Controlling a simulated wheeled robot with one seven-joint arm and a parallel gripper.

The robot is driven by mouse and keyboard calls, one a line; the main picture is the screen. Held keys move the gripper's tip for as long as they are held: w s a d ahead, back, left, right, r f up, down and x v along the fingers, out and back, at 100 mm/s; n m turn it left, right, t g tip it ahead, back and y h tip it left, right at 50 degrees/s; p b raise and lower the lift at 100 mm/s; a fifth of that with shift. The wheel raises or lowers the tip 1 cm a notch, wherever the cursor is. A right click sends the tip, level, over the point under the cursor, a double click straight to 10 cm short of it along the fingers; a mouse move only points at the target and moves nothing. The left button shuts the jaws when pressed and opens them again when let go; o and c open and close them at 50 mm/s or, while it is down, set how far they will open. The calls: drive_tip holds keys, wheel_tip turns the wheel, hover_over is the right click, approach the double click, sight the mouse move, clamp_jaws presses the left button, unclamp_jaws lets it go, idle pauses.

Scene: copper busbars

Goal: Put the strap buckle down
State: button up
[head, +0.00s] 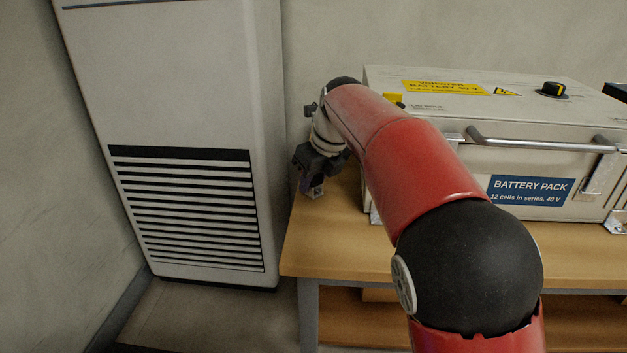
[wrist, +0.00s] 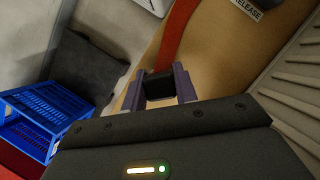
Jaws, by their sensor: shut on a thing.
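My gripper (wrist: 158,80) is shut on the black strap buckle (wrist: 160,88), which sits between its two purple fingers in the wrist view. A red strap (wrist: 174,38) runs away from just beyond the buckle across the wooden bench top (wrist: 213,50). In the head view my gripper (head: 311,183) points down over the left end of the bench (head: 330,225), left of the battery pack (head: 480,140). The buckle cannot be made out clearly there. I cannot tell whether it touches the bench.
A tall white cabinet (head: 185,100) with a black-and-white grille stands close on the left. The battery pack has a metal front handle (head: 545,145). A blue crate (wrist: 45,115) is beyond the bench edge in the wrist view. A label reading RELEASE (wrist: 247,9) lies near the strap.

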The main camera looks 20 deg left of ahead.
drive_tip(key=o, duration=1)
drive_tip(key=shift+f, duration=0.1)
drive_tip(key=p+v, duration=0.2)
drive_tip(key=v, duration=0.5)
drive_tip(key=shift+r, duration=0.4)
drive_tip(key=shift+s, duration=0.1)
